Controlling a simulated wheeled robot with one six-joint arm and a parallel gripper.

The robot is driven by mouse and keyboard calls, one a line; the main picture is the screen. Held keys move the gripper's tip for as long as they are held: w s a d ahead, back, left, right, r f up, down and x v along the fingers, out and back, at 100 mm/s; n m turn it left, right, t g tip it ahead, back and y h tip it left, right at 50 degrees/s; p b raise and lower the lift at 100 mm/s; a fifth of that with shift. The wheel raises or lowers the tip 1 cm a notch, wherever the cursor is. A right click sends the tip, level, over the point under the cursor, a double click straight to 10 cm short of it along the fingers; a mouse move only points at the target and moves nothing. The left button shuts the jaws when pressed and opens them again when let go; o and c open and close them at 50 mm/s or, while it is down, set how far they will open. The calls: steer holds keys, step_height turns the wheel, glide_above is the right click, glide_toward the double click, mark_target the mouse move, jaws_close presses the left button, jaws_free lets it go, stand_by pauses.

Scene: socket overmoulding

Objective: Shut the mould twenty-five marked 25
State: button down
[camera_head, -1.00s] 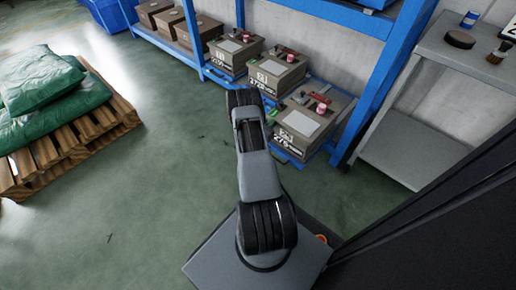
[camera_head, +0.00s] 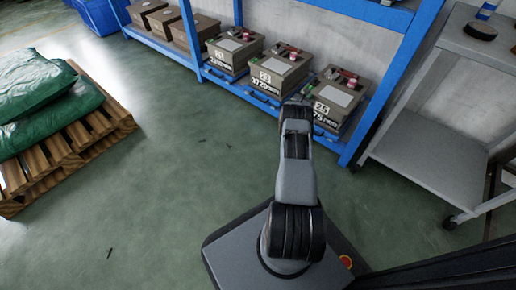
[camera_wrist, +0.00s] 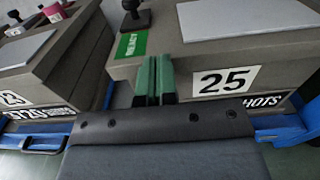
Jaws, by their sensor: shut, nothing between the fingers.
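The mould marked 25 (camera_head: 337,99) is a grey-brown block on the low blue shelf, the nearest of the row in the head view. In the wrist view its front (camera_wrist: 270,75) shows a white "25" plate and the word "SHOTS". My gripper (camera_wrist: 153,80) has green fingers, shut and empty, in front of the mould's left front part. Whether they touch it I cannot tell. In the head view my arm hides the fingers.
The mould marked 23 (camera_wrist: 35,85) stands to the left, with a narrow gap between. Blue shelf posts and rails (camera_head: 372,95) frame the row. A grey trolley (camera_head: 425,155) stands at right, and a pallet with green sacks (camera_head: 65,140) at left.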

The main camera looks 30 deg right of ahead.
steer(key=shift+w+d+r, duration=0.2)
steer(key=shift+d, duration=0.35)
steer(key=shift+w+d+r, duration=0.15)
steer(key=shift+d, duration=0.4)
steer(key=shift+d+r, duration=0.1)
steer(key=p+v, duration=0.8)
steer(key=v, duration=0.6)
steer(key=shift+s+a+f+p, duration=0.15)
steer(key=shift+a+f+p, duration=0.2)
steer(key=shift+f, duration=0.1)
